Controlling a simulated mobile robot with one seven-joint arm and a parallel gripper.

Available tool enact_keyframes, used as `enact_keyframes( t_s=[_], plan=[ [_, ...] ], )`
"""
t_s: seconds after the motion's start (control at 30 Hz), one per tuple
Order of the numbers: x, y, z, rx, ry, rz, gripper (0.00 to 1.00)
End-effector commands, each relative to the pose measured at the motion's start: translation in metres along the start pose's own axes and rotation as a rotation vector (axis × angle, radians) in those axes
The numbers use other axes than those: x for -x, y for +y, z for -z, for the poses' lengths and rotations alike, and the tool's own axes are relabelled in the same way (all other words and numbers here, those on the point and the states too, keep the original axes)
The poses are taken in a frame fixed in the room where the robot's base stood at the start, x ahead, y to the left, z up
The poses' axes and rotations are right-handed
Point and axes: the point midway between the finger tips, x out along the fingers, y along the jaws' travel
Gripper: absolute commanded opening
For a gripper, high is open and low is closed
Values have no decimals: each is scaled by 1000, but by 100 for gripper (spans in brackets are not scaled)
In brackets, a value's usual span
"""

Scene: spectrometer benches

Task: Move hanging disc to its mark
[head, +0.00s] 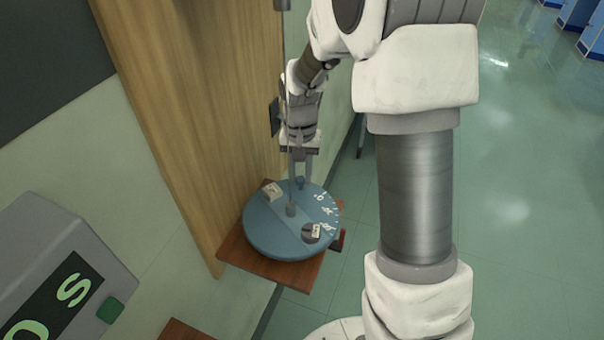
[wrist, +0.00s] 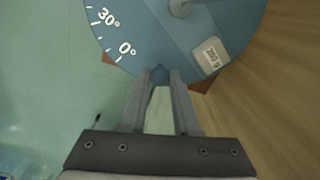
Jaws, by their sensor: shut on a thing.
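The blue hanging disc (head: 265,228) hangs level from a thin vertical rod over a brown wooden shelf (head: 285,275). White angle marks run along its right rim; in the wrist view the disc (wrist: 150,35) shows "0°" and "30°". A small blue peg (head: 300,182) stands at its far rim. My gripper (head: 301,176) is shut on this peg; in the wrist view the fingers (wrist: 162,78) lie on either side of it. A pale block (wrist: 211,56) labelled like "200 g" and a dark round piece (head: 311,233) with a white label sit on the disc.
A wooden panel (head: 190,110) stands close to the left of the disc and gripper. A grey box (head: 60,240) with a green-lettered display and green button is at lower left. A small red and dark part (head: 340,240) shows beside the disc's right edge. Green floor is open at right.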

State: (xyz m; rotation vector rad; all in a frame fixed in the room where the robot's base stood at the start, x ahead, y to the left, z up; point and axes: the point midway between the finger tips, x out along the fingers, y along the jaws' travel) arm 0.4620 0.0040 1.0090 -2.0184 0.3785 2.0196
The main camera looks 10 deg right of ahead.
Motion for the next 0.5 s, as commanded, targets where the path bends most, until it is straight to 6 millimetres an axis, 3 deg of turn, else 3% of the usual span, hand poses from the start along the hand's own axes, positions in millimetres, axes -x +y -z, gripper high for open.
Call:
enact_keyframes(
  t_s=[0.43, 0.47, 0.5],
  plan=[
    [1, -1, 1, 5, 4, 2, 0],
    [1, -1, 1, 5, 4, 2, 35],
    [1, -1, 1, 5, 4, 2, 42]
  ],
)
